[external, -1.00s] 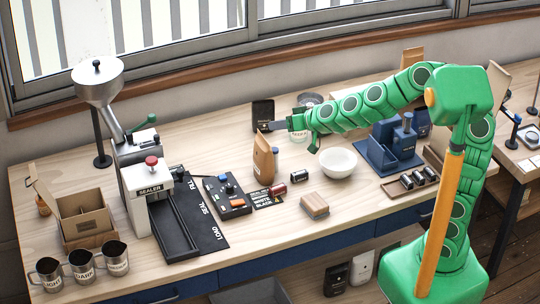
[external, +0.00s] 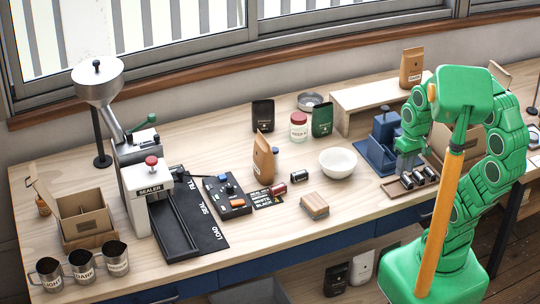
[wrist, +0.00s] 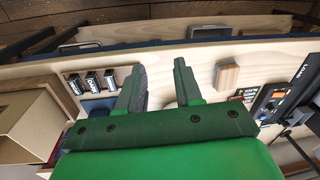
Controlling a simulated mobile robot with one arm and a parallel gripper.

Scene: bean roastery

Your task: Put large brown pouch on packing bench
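A large brown pouch (external: 264,160) stands upright on the wooden bench (external: 300,240), left of the white bowl. A smaller-looking brown pouch (external: 411,67) stands on the raised wooden shelf at the back right. My gripper is folded back over the right side of the bench, near the blue grinder-like unit, well away from the large pouch. In the wrist view my gripper (wrist: 157,82) has its two fingers apart with nothing between them. The large pouch is not recognisable in the wrist view.
A white bowl (external: 338,162), a wooden block (external: 314,206), a red-lidded jar (external: 299,126), a black pouch (external: 263,113) and a green pouch (external: 322,119) stand around the large pouch. The sealer (external: 148,190) is left.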

